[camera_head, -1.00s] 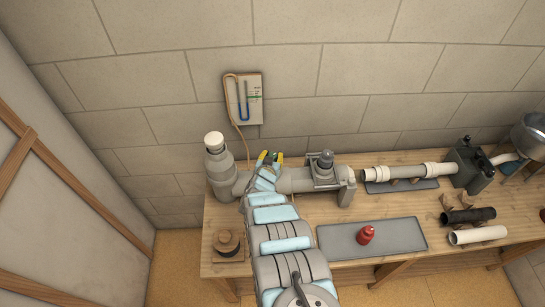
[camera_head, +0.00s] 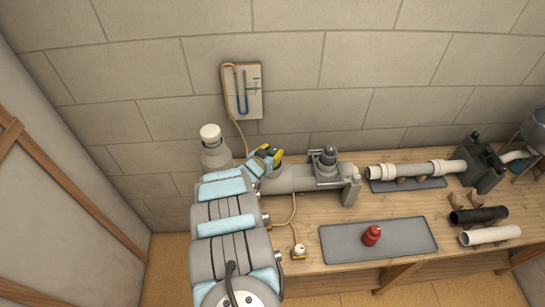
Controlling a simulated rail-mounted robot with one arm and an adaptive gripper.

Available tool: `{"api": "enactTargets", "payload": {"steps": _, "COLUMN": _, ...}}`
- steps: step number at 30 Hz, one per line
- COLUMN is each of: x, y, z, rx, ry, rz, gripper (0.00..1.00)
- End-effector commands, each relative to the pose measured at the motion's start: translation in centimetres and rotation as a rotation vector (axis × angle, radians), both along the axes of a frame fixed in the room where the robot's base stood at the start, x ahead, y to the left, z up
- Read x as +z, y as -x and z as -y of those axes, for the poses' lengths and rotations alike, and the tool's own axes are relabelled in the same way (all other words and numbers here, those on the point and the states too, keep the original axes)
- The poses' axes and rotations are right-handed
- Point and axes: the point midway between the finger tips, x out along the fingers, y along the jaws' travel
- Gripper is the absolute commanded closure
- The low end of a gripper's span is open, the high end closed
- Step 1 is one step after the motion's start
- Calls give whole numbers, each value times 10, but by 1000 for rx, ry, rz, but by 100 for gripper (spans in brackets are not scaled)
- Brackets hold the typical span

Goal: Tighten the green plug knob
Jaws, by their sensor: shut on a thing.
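The green plug knob (camera_head: 273,151) shows as a small dark green patch between the yellow fingertips of my gripper (camera_head: 272,154). My gripper is shut on the knob, above the left part of the grey pipe (camera_head: 295,178). The fingers hide most of the knob, and its seat cannot be made out.
A grey valve (camera_head: 327,165) sits on the pipe to the right. A gauge board (camera_head: 242,91) hangs on the wall.

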Motion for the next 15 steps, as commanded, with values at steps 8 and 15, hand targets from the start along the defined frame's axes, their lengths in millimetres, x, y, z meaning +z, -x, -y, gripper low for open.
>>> {"api": "enactTargets", "payload": {"steps": 8, "x": -9, "y": -1, "z": -3, "rx": -111, "ry": -3, "rz": 1, "gripper": 99}}
{"api": "enactTargets", "payload": {"steps": 15, "x": -10, "y": 0, "z": -2, "rx": -217, "ry": -4, "rz": 0, "gripper": 99}}
